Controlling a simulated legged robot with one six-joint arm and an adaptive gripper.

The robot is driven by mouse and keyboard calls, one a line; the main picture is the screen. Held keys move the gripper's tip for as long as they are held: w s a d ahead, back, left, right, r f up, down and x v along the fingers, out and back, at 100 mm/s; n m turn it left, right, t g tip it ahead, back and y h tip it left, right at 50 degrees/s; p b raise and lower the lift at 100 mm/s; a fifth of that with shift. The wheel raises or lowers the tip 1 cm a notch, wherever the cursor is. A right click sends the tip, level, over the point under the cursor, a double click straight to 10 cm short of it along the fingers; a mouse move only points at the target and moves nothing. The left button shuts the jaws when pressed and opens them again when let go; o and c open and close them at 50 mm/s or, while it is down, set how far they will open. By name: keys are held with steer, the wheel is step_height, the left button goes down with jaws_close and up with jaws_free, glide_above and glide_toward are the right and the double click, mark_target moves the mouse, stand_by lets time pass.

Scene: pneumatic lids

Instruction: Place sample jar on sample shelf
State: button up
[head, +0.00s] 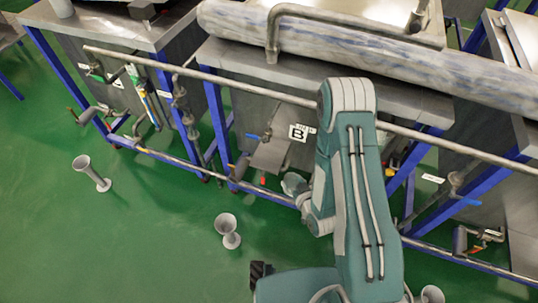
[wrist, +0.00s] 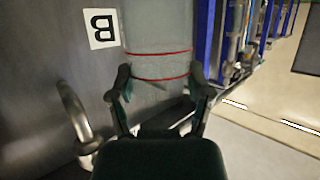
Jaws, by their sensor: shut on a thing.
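In the wrist view the sample jar (wrist: 158,45) is a pale, translucent body with two thin red bands. My gripper (wrist: 160,82) has its two dark fingers against opposite sides of the jar, shut on it. The jar's upper end runs out of the picture. In the head view my arm covers much of the middle, and I cannot clearly make out my gripper or the jar there. I cannot tell for sure which surface is the sample shelf. A grey plate (head: 270,155) juts out below the B label (head: 299,132) on a metal tank.
In the head view, long pipes and blue frames cross the tank fronts. Grey flared stands (head: 228,232) are on the green floor (head: 150,230), which is otherwise open at left.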

steer(key=shift+a+f, duration=0.25)
steer(key=shift+a, duration=0.05)
steer(key=r+x, duration=0.1)
steer(key=x, duration=0.4)
steer(key=w+r+x, duration=0.1)
steer(key=x, duration=0.5)
steer(key=r+x, duration=0.1)
steer(key=x, duration=0.5)
steer(key=shift+w+a+r, duration=0.3)
steer(key=shift+a+r, duration=0.05)
steer(key=shift+a, duration=0.1)
steer(key=shift+a+f, duration=0.2)
steer(key=shift+f, duration=0.1)
steer(key=o, duration=1.2)
steer(key=shift+d, duration=0.15)
steer(key=shift+o, duration=0.2)
